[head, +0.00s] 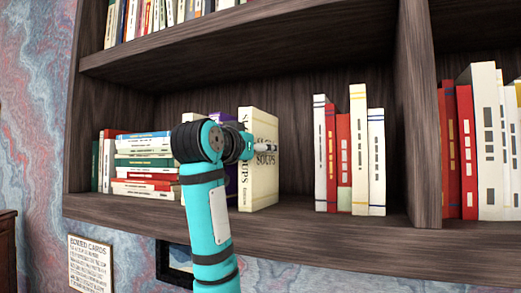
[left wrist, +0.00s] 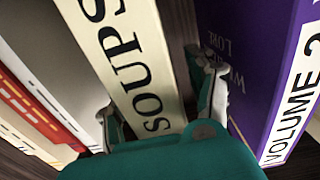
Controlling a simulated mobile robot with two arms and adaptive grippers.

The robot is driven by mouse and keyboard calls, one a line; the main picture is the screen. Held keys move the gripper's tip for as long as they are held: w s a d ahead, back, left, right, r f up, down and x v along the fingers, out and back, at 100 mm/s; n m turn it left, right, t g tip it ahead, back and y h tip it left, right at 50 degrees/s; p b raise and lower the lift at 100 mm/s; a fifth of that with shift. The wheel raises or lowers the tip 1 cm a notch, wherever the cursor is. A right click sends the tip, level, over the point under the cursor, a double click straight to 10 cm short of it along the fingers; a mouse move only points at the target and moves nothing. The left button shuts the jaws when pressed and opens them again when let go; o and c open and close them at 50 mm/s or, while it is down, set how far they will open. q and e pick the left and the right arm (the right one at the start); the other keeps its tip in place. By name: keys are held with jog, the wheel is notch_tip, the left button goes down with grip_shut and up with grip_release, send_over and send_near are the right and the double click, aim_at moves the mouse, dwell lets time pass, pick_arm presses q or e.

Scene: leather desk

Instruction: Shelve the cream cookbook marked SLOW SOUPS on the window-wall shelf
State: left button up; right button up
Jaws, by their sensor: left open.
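The cream cookbook (head: 260,180) stands upright on the middle shelf (head: 300,215), its cover lettering ending in SOUPS; my arm hides part of it in the head view. In the left wrist view its spine, reading SOUPS (left wrist: 130,65), lies between the fingers of my left gripper (left wrist: 160,105). That gripper is open, with one finger on each side of the book; I cannot tell whether they touch it. In the head view the gripper (head: 255,146) is at the book's front, one finger showing along its right face. My right gripper is out of view.
A purple book (left wrist: 250,60) marked VOLUME 2 stands close to the cream book. Bare shelf separates the cream book from several white and red books (head: 349,150) on the right. A flat stack of books (head: 145,163) lies left. A divider (head: 417,115) and upper shelf (head: 240,45) bound the bay.

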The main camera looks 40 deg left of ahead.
pick_arm(q)
jog(key=shift+x, duration=0.9)
jog(key=shift+s, duration=0.15)
jog(key=shift+c, duration=0.6)
jog(key=shift+f, duration=0.1)
grip_shut()
